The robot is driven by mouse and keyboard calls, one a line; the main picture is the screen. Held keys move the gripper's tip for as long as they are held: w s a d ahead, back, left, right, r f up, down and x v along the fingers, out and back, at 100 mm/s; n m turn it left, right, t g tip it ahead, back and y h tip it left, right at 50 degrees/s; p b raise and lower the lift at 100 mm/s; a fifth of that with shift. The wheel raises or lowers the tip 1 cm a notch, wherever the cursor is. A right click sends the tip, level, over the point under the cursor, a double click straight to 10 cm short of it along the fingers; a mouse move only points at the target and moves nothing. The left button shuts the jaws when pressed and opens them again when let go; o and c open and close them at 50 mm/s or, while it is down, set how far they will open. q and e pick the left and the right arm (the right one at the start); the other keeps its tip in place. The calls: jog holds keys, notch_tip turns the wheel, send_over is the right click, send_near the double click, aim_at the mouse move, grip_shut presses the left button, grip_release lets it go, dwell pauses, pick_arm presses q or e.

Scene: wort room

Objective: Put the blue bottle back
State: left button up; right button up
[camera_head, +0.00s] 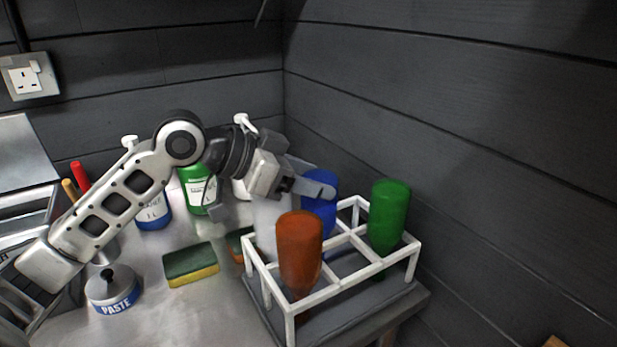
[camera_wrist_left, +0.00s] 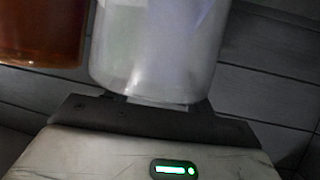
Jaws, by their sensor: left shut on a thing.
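The blue bottle (camera_head: 319,212) stands upside down toward the back of the white rack (camera_head: 345,285); one finger of my left gripper overlaps it in the head view. My left gripper (camera_head: 268,200) is shut on a clear, whitish bottle (camera_head: 271,228), which fills the middle of the left wrist view (camera_wrist_left: 155,50). The clear bottle's upper end is hidden behind the gripper in the head view, and I cannot tell whether it sits in a rack cell. My right gripper is not in view.
An orange bottle (camera_head: 299,248) and a green bottle (camera_head: 389,212) are in the rack. A sponge (camera_head: 190,264), a paste tin (camera_head: 112,290), a blue-labelled pump bottle (camera_head: 153,217) and a green pump bottle (camera_head: 197,190) stand left. The dark plank wall (camera_head: 480,130) is close behind.

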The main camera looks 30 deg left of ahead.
pick_arm(q)
jog(key=o, duration=1)
jog(key=shift+f, duration=0.1)
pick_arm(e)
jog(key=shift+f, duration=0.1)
pick_arm(q)
jog(key=shift+r, duration=0.2)
jog(key=b+v, duration=0.3)
jog(key=v, duration=0.9)
jog(key=shift+f, duration=0.1)
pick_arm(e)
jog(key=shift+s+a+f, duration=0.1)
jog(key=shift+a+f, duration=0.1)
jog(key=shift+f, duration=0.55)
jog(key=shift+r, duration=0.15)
